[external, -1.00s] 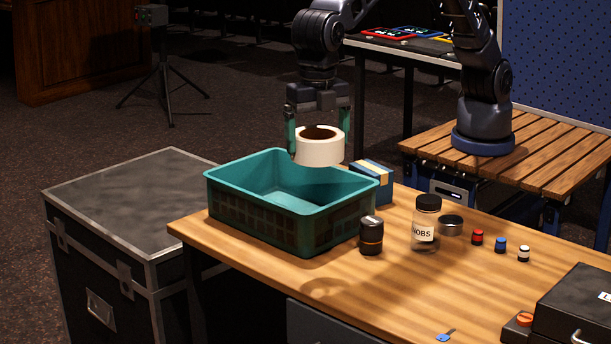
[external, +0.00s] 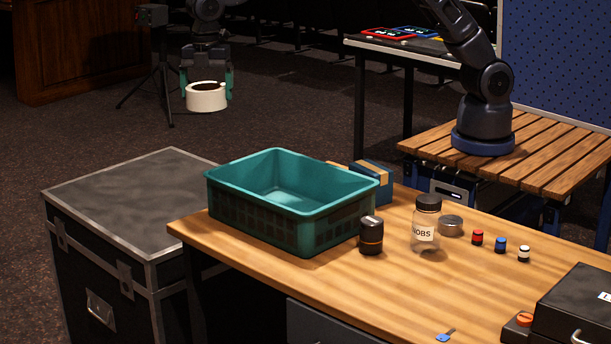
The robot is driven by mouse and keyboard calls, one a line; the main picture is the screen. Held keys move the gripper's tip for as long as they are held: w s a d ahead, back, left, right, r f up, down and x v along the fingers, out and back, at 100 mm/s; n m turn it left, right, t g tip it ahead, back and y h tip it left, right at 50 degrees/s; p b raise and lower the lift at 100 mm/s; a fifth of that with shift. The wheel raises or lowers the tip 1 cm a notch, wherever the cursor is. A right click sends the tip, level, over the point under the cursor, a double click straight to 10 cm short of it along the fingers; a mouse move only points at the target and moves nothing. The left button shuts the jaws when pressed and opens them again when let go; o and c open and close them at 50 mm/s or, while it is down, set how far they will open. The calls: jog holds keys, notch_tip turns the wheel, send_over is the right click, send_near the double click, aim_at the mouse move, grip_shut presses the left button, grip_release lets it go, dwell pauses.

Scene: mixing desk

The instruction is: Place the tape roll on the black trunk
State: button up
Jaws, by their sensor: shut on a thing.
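The tape roll (external: 206,99) is white with a dark core and hangs level in the air. My gripper (external: 206,92) is shut on it, with one green-tipped finger on each side. In the picture the roll is above and behind the black trunk (external: 130,195), clear of it. The trunk is a black case with metal edges and a flat, bare grey-black lid, standing left of the desk. How far the roll is from the trunk in depth is hard to tell.
A teal crate (external: 255,228), empty where its inside shows, stands on the desk (external: 330,285) near the trunk. A dark small jar (external: 371,236), a labelled glass jar (external: 426,225), a tin (external: 451,226) and several knobs stand right of it. A tripod (external: 168,80) stands behind.

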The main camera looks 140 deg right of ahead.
jog(key=s+d+m, duration=0.3)
jog(key=s+d, duration=0.8)
jog(key=d, duration=0.3)
jog(key=s+d+m, duration=0.3)
jog(key=s+d, duration=0.8)
jog(key=d, duration=0.3)
notch_tip(320, 180, down, 39)
jog(key=shift+s+d+r, duration=0.1)
jog(key=shift+s+r, duration=0.05)
jog(key=shift+r, duration=0.05)
jog(key=shift+f, duration=0.1)
jog(key=o, duration=0.8)
jog(key=shift+o, duration=0.4)
notch_tip(320, 180, up, 12)
